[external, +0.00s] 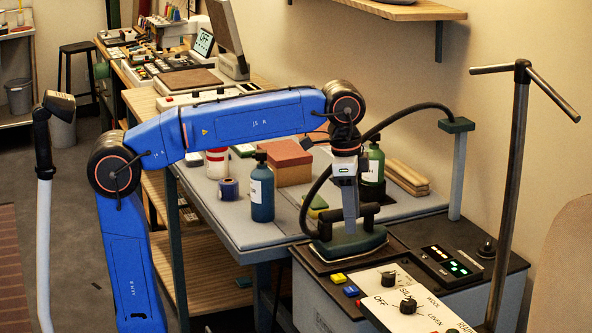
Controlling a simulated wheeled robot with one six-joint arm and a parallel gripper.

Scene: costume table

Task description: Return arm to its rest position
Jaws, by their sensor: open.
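My blue arm (255,115) reaches across from the left and bends down at the right. My gripper (350,222) points straight down at the dark handle of a green iron (347,246). Its jaws are open and its fingertips overlap the handle in this view. I cannot tell whether they touch it.
A dark hose curves beside my gripper to a green-topped post (458,150). A blue bottle (262,190), a green bottle (373,165) and a reddish box (287,161) stand on the padded table behind. A metal T-handled pole (510,190) rises at the right.

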